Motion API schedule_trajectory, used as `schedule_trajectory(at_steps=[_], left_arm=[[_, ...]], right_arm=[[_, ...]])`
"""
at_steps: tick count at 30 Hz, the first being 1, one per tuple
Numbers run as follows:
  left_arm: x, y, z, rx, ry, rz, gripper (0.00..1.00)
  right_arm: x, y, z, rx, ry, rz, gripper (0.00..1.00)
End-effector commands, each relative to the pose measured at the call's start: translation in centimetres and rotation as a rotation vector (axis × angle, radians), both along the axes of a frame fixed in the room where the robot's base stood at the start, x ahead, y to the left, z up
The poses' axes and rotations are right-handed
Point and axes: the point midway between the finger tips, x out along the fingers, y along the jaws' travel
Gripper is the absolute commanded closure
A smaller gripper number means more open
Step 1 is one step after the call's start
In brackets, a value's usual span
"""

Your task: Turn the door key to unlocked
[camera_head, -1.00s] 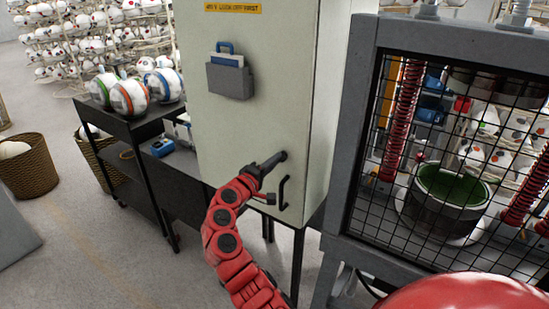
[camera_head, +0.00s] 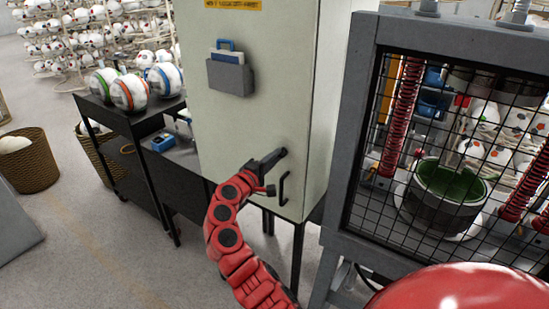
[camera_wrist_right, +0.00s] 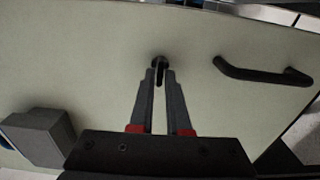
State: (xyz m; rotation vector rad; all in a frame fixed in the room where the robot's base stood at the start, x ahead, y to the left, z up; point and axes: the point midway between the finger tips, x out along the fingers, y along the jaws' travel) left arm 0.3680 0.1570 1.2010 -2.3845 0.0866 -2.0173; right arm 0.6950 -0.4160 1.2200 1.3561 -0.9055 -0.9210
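The tall pale cabinet door (camera_head: 245,125) stands in the middle of the head view. The door key sits in a dark round lock (camera_wrist_right: 160,62) on it. My right gripper (camera_head: 279,154) reaches the door at the lock, just above the black bar handle (camera_head: 284,187). In the right wrist view, its two grey fingertips (camera_wrist_right: 160,75) lie close together, one on each side of the dark upright key. I cannot tell whether they press on it. In the head view my gripper hides the key. My left gripper is not in view.
A grey holder (camera_head: 232,78) with a blue item is fixed on the door. Right of the cabinet stands a press behind a mesh guard (camera_head: 450,160). A dark cart (camera_head: 120,120) carrying balls stands left. Wicker baskets (camera_head: 28,165) stand on the floor.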

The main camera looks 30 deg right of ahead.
Motion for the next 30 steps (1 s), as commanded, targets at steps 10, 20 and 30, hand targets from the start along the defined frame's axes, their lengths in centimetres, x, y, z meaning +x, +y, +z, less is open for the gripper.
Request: schedule_trajectory(at_steps=[10,20,30], left_arm=[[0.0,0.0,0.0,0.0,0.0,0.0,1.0],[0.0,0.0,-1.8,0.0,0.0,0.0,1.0],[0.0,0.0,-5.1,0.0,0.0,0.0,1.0]], right_arm=[[0.0,0.0,0.0,0.0,-0.001,0.0,0.6],[-1.2,3.3,-0.5,-0.001,-0.004,0.005,0.6],[-4.7,11.8,-0.4,0.001,-0.005,0.007,0.6]])
